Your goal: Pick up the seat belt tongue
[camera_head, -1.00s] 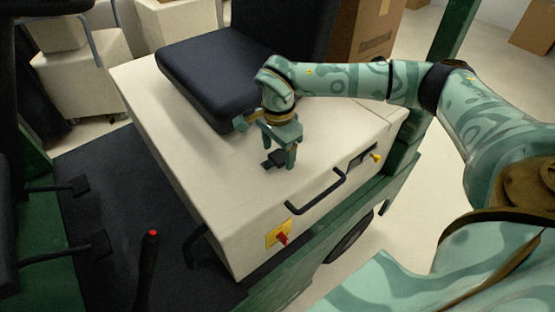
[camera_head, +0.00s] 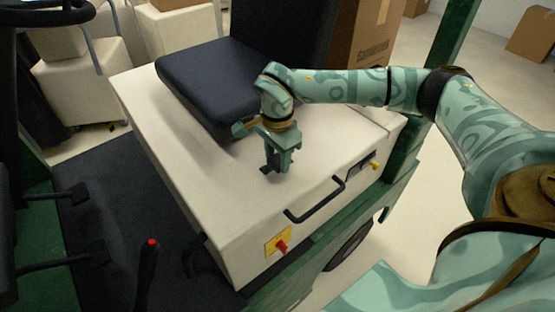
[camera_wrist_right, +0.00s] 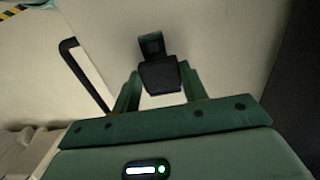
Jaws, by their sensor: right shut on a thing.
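The black seat belt tongue (camera_head: 270,162) is between the fingers of my right gripper (camera_head: 277,168), over the cream cover in front of the dark seat. The right wrist view also shows the tongue (camera_wrist_right: 160,76), a dark block with a narrower end pointing away. There my right gripper (camera_wrist_right: 160,88) has one finger on each side of it and is shut on it. From these views I cannot tell whether the tongue touches the cover. My left gripper is not in view.
The dark seat (camera_head: 210,80) stands behind my right gripper. A black handle (camera_head: 315,203), a red switch on a yellow plate (camera_head: 279,243) and a yellow knob (camera_head: 375,166) are on the cover's front side. A red-tipped lever (camera_head: 149,262) stands at lower left. The cream cover (camera_head: 235,190) around the gripper is clear.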

